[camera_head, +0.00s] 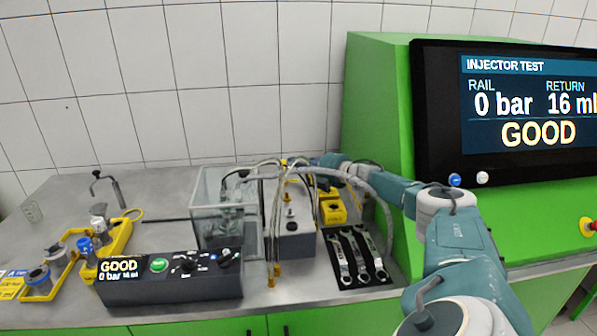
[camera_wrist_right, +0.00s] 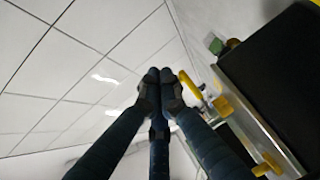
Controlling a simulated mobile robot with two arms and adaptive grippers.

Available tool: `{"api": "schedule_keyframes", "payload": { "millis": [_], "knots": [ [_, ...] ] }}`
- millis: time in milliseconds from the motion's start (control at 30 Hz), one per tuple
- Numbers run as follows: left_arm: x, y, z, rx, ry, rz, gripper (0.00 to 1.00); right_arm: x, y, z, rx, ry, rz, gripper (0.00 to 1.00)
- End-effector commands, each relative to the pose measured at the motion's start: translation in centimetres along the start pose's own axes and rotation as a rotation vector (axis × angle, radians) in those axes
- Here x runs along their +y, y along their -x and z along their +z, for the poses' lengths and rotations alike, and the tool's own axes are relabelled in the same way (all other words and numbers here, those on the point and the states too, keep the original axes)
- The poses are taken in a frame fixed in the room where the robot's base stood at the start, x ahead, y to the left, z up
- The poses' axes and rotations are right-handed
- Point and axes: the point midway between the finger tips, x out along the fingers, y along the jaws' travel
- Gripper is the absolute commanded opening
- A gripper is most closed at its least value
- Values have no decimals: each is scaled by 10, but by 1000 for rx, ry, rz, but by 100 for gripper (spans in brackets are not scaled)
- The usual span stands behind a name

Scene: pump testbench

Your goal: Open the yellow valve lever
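The yellow valve lever (camera_wrist_right: 190,84) shows in the right wrist view, just right of my right gripper's fingertips. My right gripper (camera_wrist_right: 160,78) has its dark fingers drawn together at the tips, with nothing seen between them. The lever lies along the outer side of the right-hand finger; I cannot tell whether they touch. In the head view my right arm reaches in from the lower right, and its gripper (camera_head: 303,162) is behind the hoses at the back of the bench, near a small yellow part (camera_head: 284,162). My left gripper is not in view.
A control box (camera_head: 170,290) reads GOOD. Wrenches lie on a black mat (camera_head: 340,281). A green cabinet (camera_head: 375,110) with a screen (camera_head: 530,110) stands right. Yellow trays (camera_head: 117,240) are left.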

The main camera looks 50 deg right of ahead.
Motion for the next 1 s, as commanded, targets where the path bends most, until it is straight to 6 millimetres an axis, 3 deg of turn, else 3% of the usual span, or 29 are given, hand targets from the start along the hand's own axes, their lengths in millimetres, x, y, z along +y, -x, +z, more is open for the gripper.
{"api": "schedule_keyframes", "payload": {
  "millis": [267, 700, 1000],
  "knots": [
    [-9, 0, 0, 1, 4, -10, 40, 4, 0, -1, 1, 0, 1, 0],
    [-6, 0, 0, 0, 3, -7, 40, 77, 12, -11, 0, 2, 4, 0],
    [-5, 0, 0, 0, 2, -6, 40, 97, 15, -14, -1, 0, 0, 0]
  ]
}}
